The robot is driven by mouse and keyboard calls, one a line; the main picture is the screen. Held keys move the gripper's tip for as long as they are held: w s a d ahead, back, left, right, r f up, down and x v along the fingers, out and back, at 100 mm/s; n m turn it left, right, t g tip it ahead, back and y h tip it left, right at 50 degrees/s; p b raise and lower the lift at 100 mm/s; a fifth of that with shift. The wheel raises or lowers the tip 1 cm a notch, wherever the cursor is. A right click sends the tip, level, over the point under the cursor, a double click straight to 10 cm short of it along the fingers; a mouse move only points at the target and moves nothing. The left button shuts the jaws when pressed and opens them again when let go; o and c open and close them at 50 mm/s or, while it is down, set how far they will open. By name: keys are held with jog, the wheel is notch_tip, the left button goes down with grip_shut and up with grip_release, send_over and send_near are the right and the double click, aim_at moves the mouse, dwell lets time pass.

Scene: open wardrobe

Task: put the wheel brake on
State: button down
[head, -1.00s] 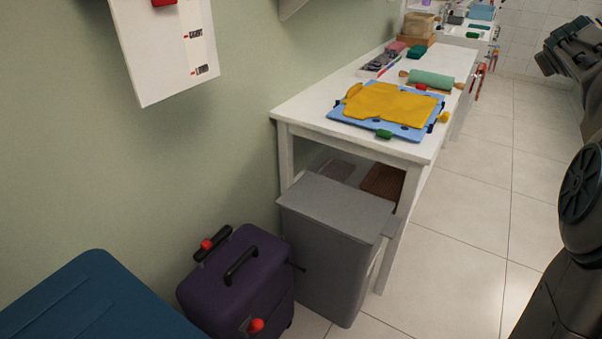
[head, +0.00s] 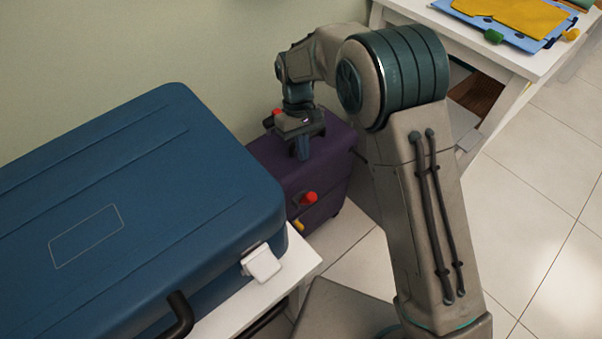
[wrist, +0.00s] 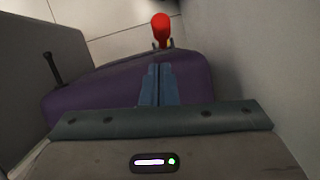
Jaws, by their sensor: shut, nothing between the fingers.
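A purple suitcase (head: 278,158) stands upright on the floor by the wall; it also fills the middle of the wrist view (wrist: 95,92). A red knob (head: 308,198) is on its near side, with a small yellow part (head: 298,224) just below. Another red part (head: 277,112) shows at the top, partly behind my gripper. A red knob (wrist: 162,28) stands beyond the fingertips in the wrist view. Which red knob is the wheel brake I cannot tell. My gripper (head: 302,150) is shut and empty, pointing down over the suitcase top. The suitcase's wheels are hidden.
A large blue case (head: 150,190) lies on a white bench (head: 308,265) at the left, close to the suitcase. A white table (head: 530,65) with a blue board and yellow cloth (head: 515,15) stands at the back right. Tiled floor (head: 540,230) is clear at the right.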

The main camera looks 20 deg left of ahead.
aim_at(308, 200)
jog(key=b+x, duration=0.2)
jog(key=x, duration=0.8)
jog(key=shift+s+a+b, duration=0.15)
jog(key=shift+b, duration=0.15)
jog(key=shift+s, duration=0.1)
